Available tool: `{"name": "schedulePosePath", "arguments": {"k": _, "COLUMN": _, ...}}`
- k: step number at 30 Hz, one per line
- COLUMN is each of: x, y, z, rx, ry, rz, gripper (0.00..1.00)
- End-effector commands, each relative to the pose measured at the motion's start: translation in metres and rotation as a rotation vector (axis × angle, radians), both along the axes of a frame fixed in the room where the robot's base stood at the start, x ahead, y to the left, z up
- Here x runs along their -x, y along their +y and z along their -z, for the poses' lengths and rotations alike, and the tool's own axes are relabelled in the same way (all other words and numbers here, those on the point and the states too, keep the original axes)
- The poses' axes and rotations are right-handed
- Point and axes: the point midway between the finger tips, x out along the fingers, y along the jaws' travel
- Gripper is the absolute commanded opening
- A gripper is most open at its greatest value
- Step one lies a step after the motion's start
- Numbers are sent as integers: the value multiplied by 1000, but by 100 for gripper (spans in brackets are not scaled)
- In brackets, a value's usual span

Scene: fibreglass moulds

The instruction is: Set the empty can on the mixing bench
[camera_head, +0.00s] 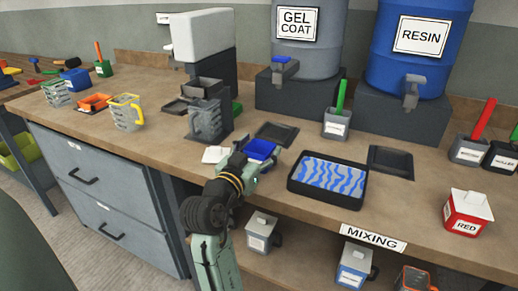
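The mixing bench (300,222) runs across the view, with a MIXING label on its front edge. My gripper (262,162) is over the bench near the middle, at a small blue open-topped container (260,149). The gripper overlaps its near side; whether the fingers hold it or are only in front of it is unclear. I cannot tell for certain which container is the empty can.
A black tray (299,187) with blue wavy liquid lies right of my gripper. GEL COAT (312,70) and RESIN (390,75) drums stand behind on dark blocks. Lidded cans (262,232) sit on the shelf below. Bare bench shows around (400,210).

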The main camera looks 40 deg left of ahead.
Motion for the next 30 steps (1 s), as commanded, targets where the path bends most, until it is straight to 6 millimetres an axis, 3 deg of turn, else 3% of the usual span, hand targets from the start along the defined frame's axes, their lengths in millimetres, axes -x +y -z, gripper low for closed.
{"name": "schedulePosePath", "arguments": {"k": 4, "x": 0, "y": 0, "z": 0, "rx": 0, "ry": 0, "rz": 0, "gripper": 74}}
{"name": "schedulePosePath", "arguments": {"k": 16, "x": 3, "y": 0, "z": -5, "rx": 0, "ry": -1, "rz": -2, "gripper": 74}}
{"name": "schedulePosePath", "arguments": {"k": 30, "x": 93, "y": -22, "z": -2, "rx": -1, "ry": -1, "rz": -3, "gripper": 74}}
